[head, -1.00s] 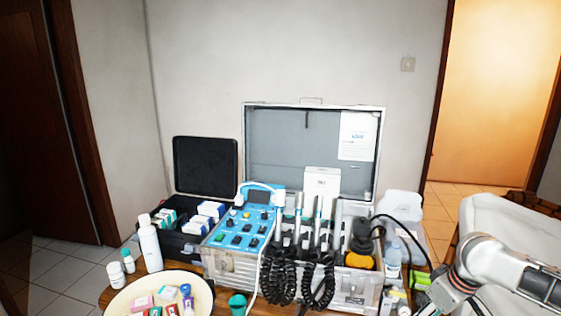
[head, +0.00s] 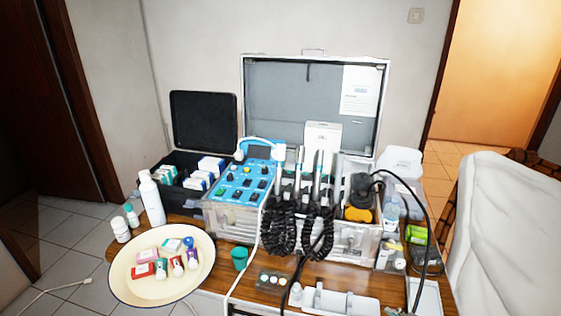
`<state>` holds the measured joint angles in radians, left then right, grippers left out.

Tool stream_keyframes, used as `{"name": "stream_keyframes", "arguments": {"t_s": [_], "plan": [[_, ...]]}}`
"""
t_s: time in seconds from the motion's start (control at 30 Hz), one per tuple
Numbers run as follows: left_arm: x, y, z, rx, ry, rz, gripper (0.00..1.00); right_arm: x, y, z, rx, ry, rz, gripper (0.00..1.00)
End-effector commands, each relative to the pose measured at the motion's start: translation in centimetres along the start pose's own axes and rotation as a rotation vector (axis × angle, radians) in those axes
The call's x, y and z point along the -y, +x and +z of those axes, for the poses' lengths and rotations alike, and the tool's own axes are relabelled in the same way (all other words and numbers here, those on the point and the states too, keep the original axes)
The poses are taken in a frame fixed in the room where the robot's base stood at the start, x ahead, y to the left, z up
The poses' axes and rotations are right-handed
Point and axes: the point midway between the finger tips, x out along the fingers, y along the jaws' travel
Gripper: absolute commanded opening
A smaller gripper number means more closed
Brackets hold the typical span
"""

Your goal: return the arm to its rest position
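Neither of my grippers shows in the head view now, and no part of my arms is in the picture. The place before me is a wooden table (head: 258,262) with an open silver dental case (head: 230,222) on it. The case holds a blue control panel (head: 240,186), several upright handpieces (head: 318,178) and black coiled cords (head: 279,228).
A cream plate (head: 135,284) with small boxes and bottles is at front left. A white bottle (head: 151,199) stands behind it. A green cup (head: 239,257) is near the middle. A white chair (head: 500,230) fills the right. A black case (head: 203,130) stands open behind.

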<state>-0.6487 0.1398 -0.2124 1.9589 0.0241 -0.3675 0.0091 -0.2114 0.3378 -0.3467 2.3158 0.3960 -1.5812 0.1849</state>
Motion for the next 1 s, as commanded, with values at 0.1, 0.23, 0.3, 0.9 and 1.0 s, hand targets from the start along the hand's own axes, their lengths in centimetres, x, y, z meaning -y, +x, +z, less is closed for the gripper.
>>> {"name": "stream_keyframes", "arguments": {"t_s": [0.1,0.23,0.3,0.9,1.0], "plan": [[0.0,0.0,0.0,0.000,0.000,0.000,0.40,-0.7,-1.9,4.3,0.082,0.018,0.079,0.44],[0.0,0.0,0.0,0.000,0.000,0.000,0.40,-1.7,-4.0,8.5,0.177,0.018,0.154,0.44],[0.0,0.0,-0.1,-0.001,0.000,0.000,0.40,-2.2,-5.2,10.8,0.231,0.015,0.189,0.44],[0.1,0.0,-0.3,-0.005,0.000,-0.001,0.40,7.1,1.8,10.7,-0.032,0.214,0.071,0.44],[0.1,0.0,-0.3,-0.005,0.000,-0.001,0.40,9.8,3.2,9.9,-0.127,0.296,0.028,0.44]]}}
